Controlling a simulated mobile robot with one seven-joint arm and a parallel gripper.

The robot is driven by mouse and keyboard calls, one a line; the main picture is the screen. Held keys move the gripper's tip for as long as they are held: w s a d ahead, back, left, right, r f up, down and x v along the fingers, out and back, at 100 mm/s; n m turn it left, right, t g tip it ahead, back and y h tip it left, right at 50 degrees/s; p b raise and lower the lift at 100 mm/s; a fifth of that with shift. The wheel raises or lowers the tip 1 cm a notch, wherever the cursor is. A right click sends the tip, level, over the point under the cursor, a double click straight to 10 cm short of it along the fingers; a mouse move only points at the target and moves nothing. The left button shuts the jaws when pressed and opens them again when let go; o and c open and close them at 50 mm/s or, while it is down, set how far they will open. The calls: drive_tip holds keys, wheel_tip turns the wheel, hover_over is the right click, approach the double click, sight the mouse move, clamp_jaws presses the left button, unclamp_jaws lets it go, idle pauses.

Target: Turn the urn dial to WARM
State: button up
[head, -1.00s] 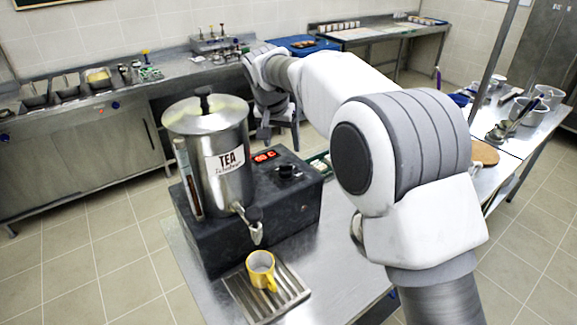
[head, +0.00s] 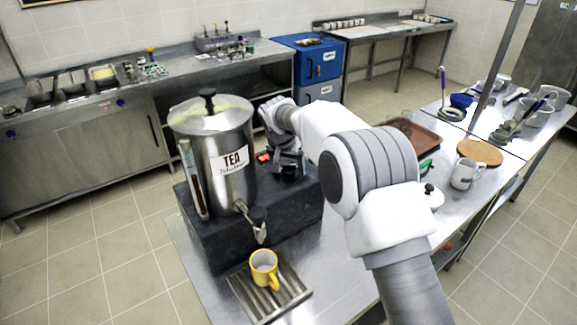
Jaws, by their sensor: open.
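The steel tea urn (head: 221,165), with a black-knobbed lid and a TEA label, stands on a black base box (head: 240,235) on the steel table. My gripper (head: 289,177) is low over the top of the base box, right of the urn, at the place where the black dial showed earlier. The dial is hidden behind my gripper, so its setting cannot be read, nor whether the fingers touch it. Only a bit of the red lit display (head: 263,157) shows left of my gripper. The jaws are open.
A yellow mug (head: 263,267) stands on the drip tray (head: 292,297) under the urn's tap (head: 257,226). Right of my arm are a brown tray (head: 414,137), a white mug (head: 465,174) and a round wooden board (head: 480,152).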

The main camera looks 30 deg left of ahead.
clamp_jaws()
idle(0.4)
drive_tip(key=shift+n, duration=0.3)
drive_tip(key=shift+d+n+y+b, duration=0.1)
drive_tip(key=shift+n+y+b, duration=0.35)
drive_tip(key=shift+n, duration=0.45)
drive_tip(key=n+y, duration=0.1)
drive_tip(key=n, duration=0.2)
drive_tip(key=shift+w+n+g, duration=0.1)
drive_tip(key=shift+n+g, duration=0.2)
drive_tip(key=shift+g, duration=0.1)
drive_tip(key=n+g, duration=0.1)
drive_tip(key=n, duration=0.2)
drive_tip(key=n+g+y+p, duration=0.1)
drive_tip(key=n, duration=0.1)
drive_tip(key=shift+w+d+n+y, duration=0.1)
drive_tip(key=shift+n+y, duration=0.15)
drive_tip(key=shift+n, duration=0.15)
